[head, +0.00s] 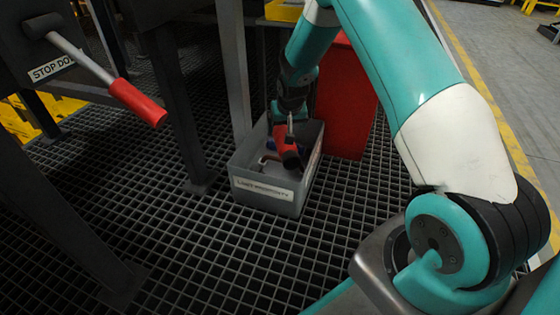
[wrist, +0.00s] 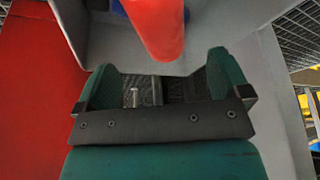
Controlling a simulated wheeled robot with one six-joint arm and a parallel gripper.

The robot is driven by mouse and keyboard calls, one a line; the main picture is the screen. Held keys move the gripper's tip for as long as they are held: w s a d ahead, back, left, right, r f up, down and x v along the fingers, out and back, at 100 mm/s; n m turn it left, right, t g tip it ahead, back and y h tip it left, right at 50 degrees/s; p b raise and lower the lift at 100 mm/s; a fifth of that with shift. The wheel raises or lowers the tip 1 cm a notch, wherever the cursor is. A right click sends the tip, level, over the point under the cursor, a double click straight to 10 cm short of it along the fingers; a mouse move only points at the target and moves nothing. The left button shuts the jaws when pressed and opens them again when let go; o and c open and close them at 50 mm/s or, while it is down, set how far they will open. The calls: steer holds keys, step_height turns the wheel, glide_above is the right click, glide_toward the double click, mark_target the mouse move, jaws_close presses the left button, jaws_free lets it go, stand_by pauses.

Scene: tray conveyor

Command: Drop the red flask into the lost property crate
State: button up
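The red flask (head: 279,138) is at the mouth of the grey lost property crate (head: 258,202), with its black end (head: 291,159) towards me. I cannot tell whether it rests on anything. My gripper (head: 289,119) points down over the crate, just above the flask. In the wrist view the gripper's fingers (wrist: 163,75) stand wide apart, with a gap to the flask (wrist: 156,25), which lies beyond their tips. The crate's wall (wrist: 275,95) shows at the right there. The flask's upper part is cut off by the frame.
A blue thing (head: 270,142) and a brownish thing (head: 268,158) lie in the crate. A red bin (head: 345,105) stands close behind it at right. A red-handled lever (head: 137,101) juts out at left. The grating in front is clear.

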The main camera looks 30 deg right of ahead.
steer(key=p+v, duration=1)
steer(key=v, duration=0.7)
steer(key=shift+r, duration=0.2)
